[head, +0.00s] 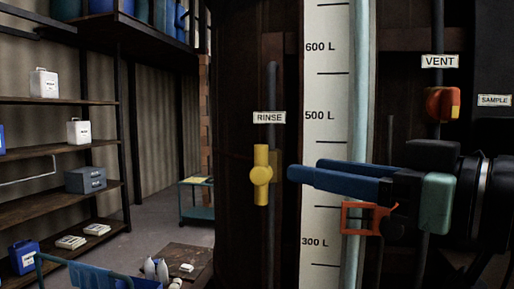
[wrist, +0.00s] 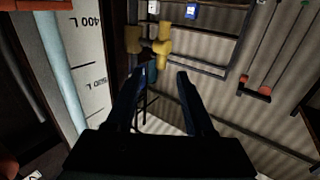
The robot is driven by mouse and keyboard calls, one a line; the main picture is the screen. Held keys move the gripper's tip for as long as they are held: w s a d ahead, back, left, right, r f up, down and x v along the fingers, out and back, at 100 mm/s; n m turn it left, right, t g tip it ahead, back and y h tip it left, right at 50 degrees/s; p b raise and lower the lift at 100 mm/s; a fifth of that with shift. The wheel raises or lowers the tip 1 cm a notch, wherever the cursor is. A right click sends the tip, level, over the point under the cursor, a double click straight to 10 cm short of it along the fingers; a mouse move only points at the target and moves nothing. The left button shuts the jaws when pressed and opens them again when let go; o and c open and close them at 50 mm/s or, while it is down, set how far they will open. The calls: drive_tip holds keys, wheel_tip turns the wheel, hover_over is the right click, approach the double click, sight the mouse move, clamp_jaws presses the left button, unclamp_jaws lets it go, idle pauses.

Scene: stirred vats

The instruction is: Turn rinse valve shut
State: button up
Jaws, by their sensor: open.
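The rinse valve (head: 261,175) has a yellow bar handle. The handle stands upright, in line with its dark pipe (head: 270,85), under the RINSE label (head: 269,118). In the wrist view the yellow valve (wrist: 159,48) shows at top centre, beyond the fingertips. My gripper (head: 305,168) has blue fingers and reaches in from the right, in front of the level scale. It is open and empty, and its fingertips are just right of the handle, with a gap showing. In the wrist view my gripper (wrist: 160,74) has its fingers spread, with nothing between them.
The white level scale (head: 325,90) and a pale tube (head: 360,80) run behind my gripper. An orange bracket (head: 347,218) sits just below the fingers. A red-orange vent valve (head: 439,104) is at upper right. Shelves (head: 60,101) with containers and a teal trolley (head: 196,186) stand at left.

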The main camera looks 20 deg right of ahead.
sight(266, 162)
drive_tip(key=p+x, duration=0.4)
drive_tip(key=x, duration=0.4)
drive_tip(key=shift+w+a+r, duration=0.15)
drive_tip(key=shift+w+a, duration=0.05)
drive_tip(key=shift+a, duration=0.1)
drive_tip(key=shift+w+a, duration=0.25)
drive_tip(key=shift+w, duration=0.35)
clamp_jaws()
